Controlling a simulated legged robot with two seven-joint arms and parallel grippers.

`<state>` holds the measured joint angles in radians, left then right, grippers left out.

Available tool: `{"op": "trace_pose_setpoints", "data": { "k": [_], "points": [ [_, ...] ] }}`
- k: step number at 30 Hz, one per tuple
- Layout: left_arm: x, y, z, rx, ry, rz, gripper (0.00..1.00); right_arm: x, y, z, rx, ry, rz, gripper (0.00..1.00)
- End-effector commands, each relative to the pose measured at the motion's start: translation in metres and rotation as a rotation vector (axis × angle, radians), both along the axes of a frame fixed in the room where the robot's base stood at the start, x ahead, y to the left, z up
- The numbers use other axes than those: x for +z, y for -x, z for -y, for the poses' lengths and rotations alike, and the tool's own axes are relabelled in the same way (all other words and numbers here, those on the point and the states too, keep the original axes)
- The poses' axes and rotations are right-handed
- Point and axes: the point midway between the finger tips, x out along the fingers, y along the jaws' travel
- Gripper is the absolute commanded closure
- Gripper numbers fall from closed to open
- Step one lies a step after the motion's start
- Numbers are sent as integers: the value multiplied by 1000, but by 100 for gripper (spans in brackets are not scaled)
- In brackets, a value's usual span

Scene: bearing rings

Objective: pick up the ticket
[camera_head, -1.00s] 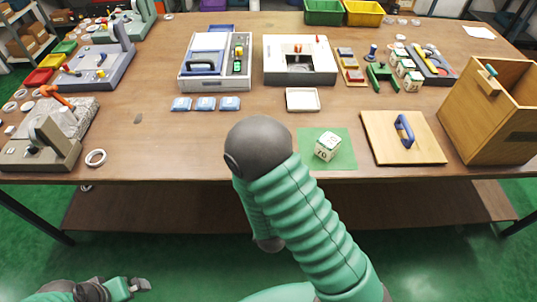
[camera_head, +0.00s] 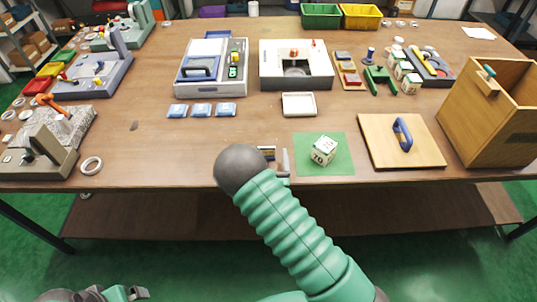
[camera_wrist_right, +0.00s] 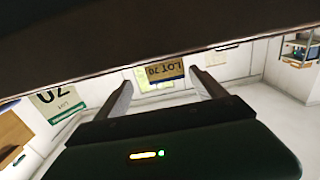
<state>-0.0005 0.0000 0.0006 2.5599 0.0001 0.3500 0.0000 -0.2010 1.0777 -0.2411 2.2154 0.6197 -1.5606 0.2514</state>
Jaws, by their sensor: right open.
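The ticket appears to be the tan card with dark "LOT" lettering (camera_wrist_right: 168,70) in the right wrist view. It lies between my open fingertips in that picture; I cannot tell how deep it sits between them. My right gripper (camera_wrist_right: 164,82) is open and holds nothing. In the head view, one right finger (camera_head: 285,163) shows at the table's front edge, beside a small tan-and-dark piece (camera_head: 267,152) that may be the same card. My arm hides the rest. My left gripper (camera_head: 138,293) is partly cut off at the lower left, away from the table.
A green mat (camera_head: 343,167) with a numbered white cube (camera_head: 324,150) lies just right of my right finger. A wooden board with a blue handle (camera_head: 402,134) and a wooden box (camera_head: 483,128) stand farther right. A white tray (camera_head: 299,114) lies behind. The table's front left-middle is clear.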

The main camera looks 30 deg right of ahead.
Motion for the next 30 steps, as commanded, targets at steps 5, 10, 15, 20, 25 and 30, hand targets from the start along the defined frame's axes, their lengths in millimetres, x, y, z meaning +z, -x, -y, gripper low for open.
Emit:
{"op": "trace_pose_setpoints", "data": {
  "k": [5, 10, 15, 20, 25, 30],
  "points": [
    [2, 0, 0, 1, 0, 0, 0, -1, -28, 13, 0, 0, 2, 20],
    [2, 0, 0, 1, 0, 0, 0, -2, -35, 19, 0, -2, -1, 20],
    [2, 0, 0, 1, 0, 0, 0, -2, -34, 20, 0, -3, -1, 28],
    [2, 0, 0, 1, 0, 0, 0, -2, -35, 19, 0, -2, 0, 49],
    [2, 0, 0, 1, 0, 0, 0, -2, -34, 18, 0, -1, 0, 71],
    [2, 0, 0, 1, 0, 0, 0, -2, -34, 19, 0, -2, 1, 88]
  ]
}}
